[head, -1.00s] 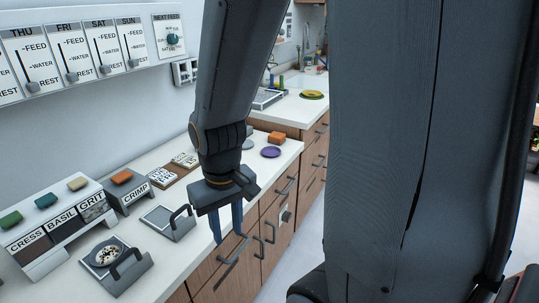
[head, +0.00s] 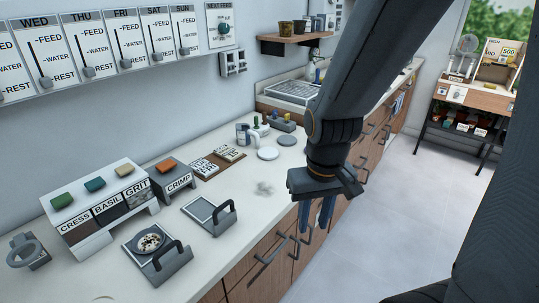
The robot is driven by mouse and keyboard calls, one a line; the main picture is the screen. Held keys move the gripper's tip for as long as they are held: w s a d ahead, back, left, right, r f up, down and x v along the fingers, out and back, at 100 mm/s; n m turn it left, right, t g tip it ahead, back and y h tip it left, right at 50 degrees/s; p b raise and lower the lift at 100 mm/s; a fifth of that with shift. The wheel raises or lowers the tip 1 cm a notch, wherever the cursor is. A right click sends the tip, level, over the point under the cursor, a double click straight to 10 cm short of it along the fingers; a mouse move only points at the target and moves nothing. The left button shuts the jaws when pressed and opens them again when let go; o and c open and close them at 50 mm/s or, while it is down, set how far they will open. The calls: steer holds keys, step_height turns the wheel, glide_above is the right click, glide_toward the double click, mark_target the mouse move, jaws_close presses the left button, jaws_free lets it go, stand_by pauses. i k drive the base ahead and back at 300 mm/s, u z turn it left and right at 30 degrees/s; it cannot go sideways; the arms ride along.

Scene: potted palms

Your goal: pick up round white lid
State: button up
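Two pale round discs lie flat on the white counter beyond my gripper, to its upper left. The nearer pale disc (head: 268,153) and the farther pale disc (head: 287,140) both look whitish grey. I cannot tell which of them is the round white lid. My gripper (head: 314,218) points down near the counter's front edge, to the right of and nearer than both discs. Its two blue fingers are apart with nothing seen between them. My arm hides part of the counter behind it.
A grey metal jug (head: 243,134) and a board with lettered tiles (head: 217,162) stand near the discs. Handled trays (head: 158,252) and labelled boxes (head: 100,219) fill the left. A grey smudge (head: 264,189) marks otherwise clear counter left of my gripper.

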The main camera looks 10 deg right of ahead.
mark_target(266, 153)
steer(key=k, duration=1.15)
steer(key=z, duration=0.95)
steer(key=i, duration=1.6)
steer(key=u, duration=0.9)
steer(key=i, duration=0.75)
steer(key=u, duration=0.75)
